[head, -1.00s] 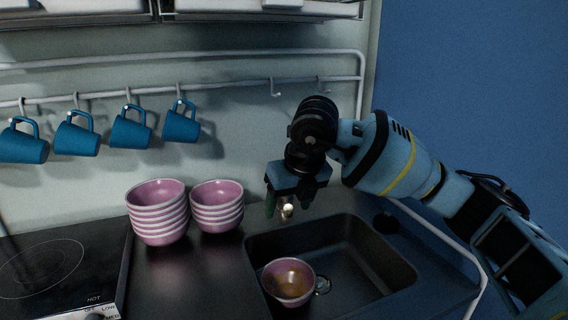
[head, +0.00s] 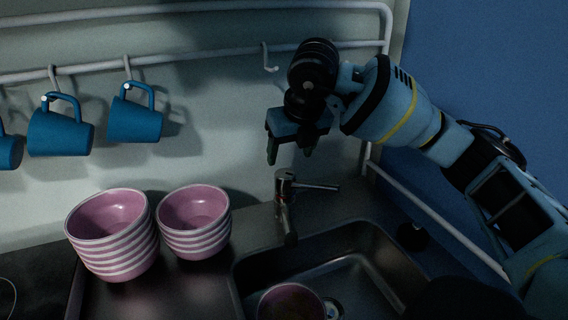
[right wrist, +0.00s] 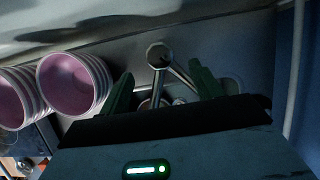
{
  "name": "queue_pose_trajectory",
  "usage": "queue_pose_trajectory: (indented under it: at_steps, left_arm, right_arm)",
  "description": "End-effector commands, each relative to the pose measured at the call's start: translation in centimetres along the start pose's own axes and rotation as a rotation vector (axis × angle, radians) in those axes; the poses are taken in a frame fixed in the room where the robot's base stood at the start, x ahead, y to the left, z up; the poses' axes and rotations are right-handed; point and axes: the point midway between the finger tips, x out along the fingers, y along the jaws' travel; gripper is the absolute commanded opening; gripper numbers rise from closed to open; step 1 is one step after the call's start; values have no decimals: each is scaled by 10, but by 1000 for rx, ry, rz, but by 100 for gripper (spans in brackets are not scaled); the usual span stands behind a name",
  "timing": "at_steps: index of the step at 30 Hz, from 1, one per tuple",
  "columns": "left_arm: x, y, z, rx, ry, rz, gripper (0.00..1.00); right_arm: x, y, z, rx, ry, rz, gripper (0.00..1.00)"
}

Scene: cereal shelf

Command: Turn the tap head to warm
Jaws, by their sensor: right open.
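The metal tap (head: 285,205) stands at the back edge of the sink, with its spout toward the basin. Its lever, part of the tap head (head: 290,182), points to the right in the head view. My right gripper (head: 289,158) is open and empty, above the tap and apart from it. In the right wrist view, the tap head (right wrist: 159,56) shows between the two green fingers of my right gripper (right wrist: 160,88), beyond their tips. Its lever slants down to the right there. My left gripper is not in view.
A pink bowl (head: 291,303) sits in the sink (head: 375,262). Two stacks of pink bowls (head: 112,240) (head: 195,222) stand on the counter left of the tap. Blue mugs (head: 135,118) hang from a wall rail (head: 205,57) behind. A second rail runs along the right side.

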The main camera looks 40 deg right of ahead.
Motion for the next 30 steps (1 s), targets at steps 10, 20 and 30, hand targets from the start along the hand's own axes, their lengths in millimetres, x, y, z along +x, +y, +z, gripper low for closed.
queue_pose_trajectory:
  at_steps: [10, 20, 30]
  left_arm:
    - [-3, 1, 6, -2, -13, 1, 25]
    - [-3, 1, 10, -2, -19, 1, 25]
    - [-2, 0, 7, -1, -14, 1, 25]
  right_arm:
    - [13, 0, 0, 1, 3, -1, 64]
    - [60, 0, 0, 0, 2, 0, 64]
    - [78, 0, 0, 0, 0, 1, 64]
